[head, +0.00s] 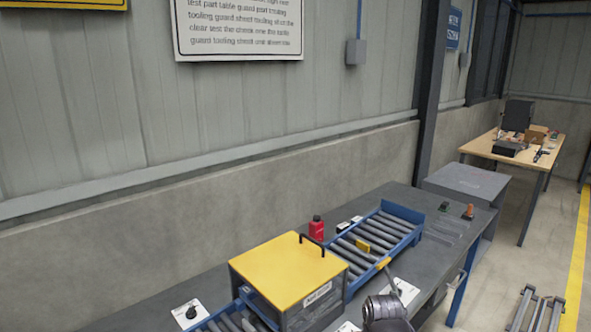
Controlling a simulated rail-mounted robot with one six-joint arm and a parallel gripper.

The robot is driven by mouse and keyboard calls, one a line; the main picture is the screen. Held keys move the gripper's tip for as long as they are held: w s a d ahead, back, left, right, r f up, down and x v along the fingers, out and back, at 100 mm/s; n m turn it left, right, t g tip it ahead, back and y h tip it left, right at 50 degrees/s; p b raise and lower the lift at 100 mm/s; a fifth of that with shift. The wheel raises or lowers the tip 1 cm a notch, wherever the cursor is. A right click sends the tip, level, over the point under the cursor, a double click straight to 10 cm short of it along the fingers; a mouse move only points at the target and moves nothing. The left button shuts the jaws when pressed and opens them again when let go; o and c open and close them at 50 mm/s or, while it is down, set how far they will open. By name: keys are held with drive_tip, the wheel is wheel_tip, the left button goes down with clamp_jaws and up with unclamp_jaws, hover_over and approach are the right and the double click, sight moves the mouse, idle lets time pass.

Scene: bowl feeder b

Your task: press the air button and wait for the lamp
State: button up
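A white plate with a black knob or button (190,311) lies on the bench at the lower left. Another white plate (402,291) lies beside the conveyor at the front, partly behind a grey rounded part, likely my arm. I cannot tell which control is the air button. A small orange-topped item (468,212) and a small green-topped item (443,206) stand at the bench's far right end. Either could be a lamp; I cannot tell whether one is lit. My gripper's fingers do not show.
A yellow-topped box with a black handle (285,268) stands over the blue-framed roller conveyor (402,217). A yellow block (362,245) lies on the rollers. A red bottle (316,228) stands behind. The dark bench top (395,193) is clear at the back right.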

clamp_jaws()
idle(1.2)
